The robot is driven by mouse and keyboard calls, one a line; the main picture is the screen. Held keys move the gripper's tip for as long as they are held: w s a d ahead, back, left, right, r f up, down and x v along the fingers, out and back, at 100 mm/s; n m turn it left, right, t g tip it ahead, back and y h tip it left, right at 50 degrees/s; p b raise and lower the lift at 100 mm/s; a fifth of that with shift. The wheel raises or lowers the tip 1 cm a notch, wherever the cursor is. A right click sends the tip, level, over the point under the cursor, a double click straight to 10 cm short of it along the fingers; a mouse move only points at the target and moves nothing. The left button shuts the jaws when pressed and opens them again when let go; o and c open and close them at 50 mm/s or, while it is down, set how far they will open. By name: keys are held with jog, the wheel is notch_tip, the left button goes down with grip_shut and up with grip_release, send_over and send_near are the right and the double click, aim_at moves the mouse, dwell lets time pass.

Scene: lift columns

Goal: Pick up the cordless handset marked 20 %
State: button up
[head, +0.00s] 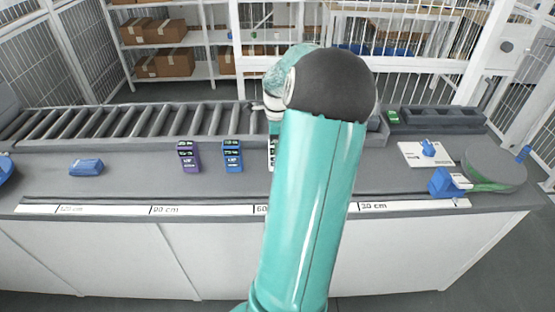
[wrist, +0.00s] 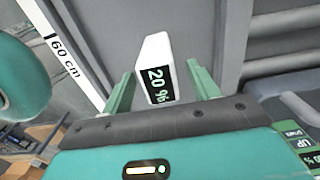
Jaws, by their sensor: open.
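The white cordless handset marked 20 % (wrist: 157,73) shows in the wrist view, its dark display with green-white digits facing the camera. My gripper (wrist: 162,88) is open, with one green finger to the left of the handset and one to its right. A gap shows on each side of it, wider on the right.
A purple handset (head: 188,157) and a blue handset (head: 232,155) stand to the left on the grey counter (head: 130,180). A roller conveyor (head: 150,122) runs behind them. A blue object (head: 86,167) lies further left. At the right are a white board (head: 412,155) and a round grey disc (head: 494,165).

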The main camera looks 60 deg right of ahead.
notch_tip(320, 180, down, 3)
jog(key=shift+r, duration=0.2)
jog(key=c, duration=1.2)
jog(key=shift+r, duration=0.15)
